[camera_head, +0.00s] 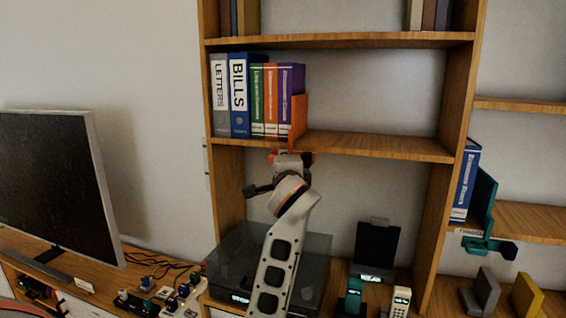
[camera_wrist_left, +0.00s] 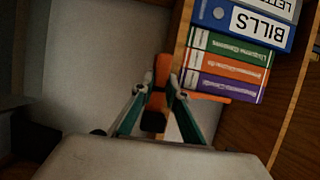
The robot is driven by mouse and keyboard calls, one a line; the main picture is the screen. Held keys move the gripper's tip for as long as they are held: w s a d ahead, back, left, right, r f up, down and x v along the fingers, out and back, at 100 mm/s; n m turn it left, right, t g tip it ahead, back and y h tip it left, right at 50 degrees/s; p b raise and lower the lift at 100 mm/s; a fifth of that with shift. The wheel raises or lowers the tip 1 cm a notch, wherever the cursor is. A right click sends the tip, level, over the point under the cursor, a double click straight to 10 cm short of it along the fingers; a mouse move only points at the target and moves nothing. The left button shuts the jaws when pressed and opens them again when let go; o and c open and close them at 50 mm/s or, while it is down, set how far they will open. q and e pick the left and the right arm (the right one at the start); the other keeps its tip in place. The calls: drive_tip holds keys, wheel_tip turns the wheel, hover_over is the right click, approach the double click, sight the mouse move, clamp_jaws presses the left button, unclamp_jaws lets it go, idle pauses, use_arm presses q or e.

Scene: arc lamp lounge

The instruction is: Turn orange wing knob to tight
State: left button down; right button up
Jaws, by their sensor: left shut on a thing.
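An orange bookend (camera_head: 299,117) stands on the middle shelf against the right end of a row of binders. Its orange clamp and wing knob (camera_head: 307,158) sit at the shelf's front edge, mostly covered by my left gripper (camera_head: 291,156). In the left wrist view, the orange knob (camera_wrist_left: 161,70) lies between the teal fingers of my left gripper (camera_wrist_left: 156,88), which is shut on it. A dark end of the orange part points toward the camera. Whether the knob is tight cannot be told. My right gripper is not in view.
Several binders (camera_head: 239,95) stand left of the bookend; the shelf (camera_head: 385,147) to its right is bare. A teal bookend (camera_head: 483,200) holds a blue binder on the right shelf. A dark glass box (camera_head: 240,262), phones and a monitor (camera_head: 55,185) stand below.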

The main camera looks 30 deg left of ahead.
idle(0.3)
use_arm(q)
drive_tip(key=c, duration=2)
unclamp_jaws()
drive_tip(key=v, duration=0.7)
drive_tip(key=shift+s+d, duration=0.15)
drive_tip(key=shift+s, duration=0.05)
